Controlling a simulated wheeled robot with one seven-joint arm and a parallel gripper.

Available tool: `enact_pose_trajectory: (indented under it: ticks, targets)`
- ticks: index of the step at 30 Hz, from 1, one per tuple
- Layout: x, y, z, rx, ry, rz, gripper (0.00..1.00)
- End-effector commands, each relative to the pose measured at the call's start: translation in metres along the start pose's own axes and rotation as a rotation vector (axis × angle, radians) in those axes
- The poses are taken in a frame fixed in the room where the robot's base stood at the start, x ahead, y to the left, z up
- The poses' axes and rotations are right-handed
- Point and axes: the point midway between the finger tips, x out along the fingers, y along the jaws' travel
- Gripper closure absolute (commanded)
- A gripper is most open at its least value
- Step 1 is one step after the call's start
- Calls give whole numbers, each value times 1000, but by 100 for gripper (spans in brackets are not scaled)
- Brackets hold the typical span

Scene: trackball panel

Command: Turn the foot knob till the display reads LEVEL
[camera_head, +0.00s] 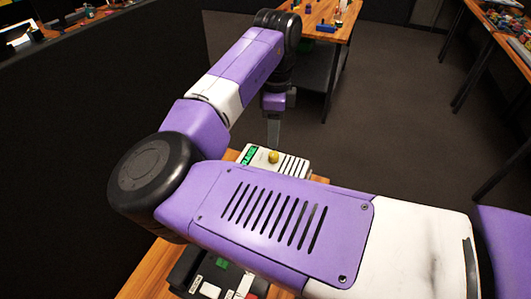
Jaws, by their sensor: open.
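A pale trackball panel (291,164) sits on a wooden table, partly hidden behind my own arm. It has a yellow ball (273,156), dark slots at its right, and a green display (249,155) at its left. The display's dark lettering is too small to read. I cannot make out the foot knob; the panel's lower part is hidden by my arm. My gripper (273,142) points down at the panel's far side, just above the ball in the picture. Only one grey finger shows clearly. The jaws are open, and I cannot tell whether they touch anything.
The wooden table (148,279) shows below my arm. Dark boxes with small coloured and white items (210,290) stand at its near side. A dark partition (90,120) rises at the left. Another table (335,30) with small items stands behind; grey floor is open at right.

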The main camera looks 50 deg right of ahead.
Motion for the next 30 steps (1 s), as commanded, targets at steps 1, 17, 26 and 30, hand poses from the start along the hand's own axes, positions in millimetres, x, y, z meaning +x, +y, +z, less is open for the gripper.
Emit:
enact_pose_trajectory:
  ticks: [1,17,26,30]
  targets:
    - [2,0,0,8,0,1,52]
    - [70,-1,0,7,0,-4,52]
    - [78,-1,0,7,0,-6,52]
    - [78,-2,0,7,0,-6,62]
